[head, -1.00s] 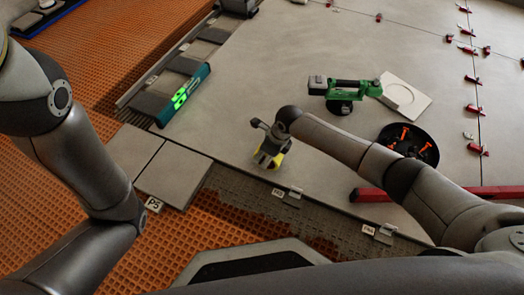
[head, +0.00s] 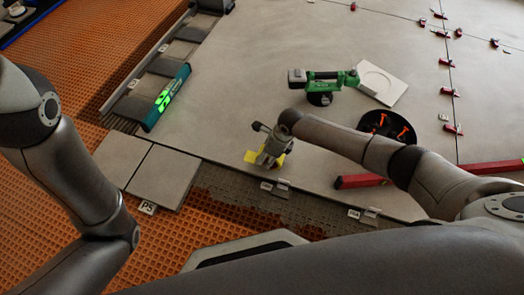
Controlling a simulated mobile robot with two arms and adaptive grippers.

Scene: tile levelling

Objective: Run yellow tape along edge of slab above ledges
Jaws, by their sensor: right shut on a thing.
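The large grey slab (head: 235,112) fills the middle, its near edge running diagonally above a strip of ridged grey mortar. Two small metal ledges sit along that edge, one near the middle (head: 283,184) and one further right (head: 371,211). My right gripper (head: 270,162) is low over the slab near its edge, above and left of the middle ledge, shut on the yellow tape (head: 281,161). The gripper partly hides the tape. A flat yellow piece (head: 249,157) shows at the gripper's left, close to the slab surface. My left gripper is out of view; only its arm shows.
A green-and-black tool (head: 322,85), a white plate (head: 381,82) and a black bowl with orange pieces (head: 388,127) lie on the slab. A red bar (head: 360,181) lies near the edge at right. Orange matting (head: 60,160) covers the left.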

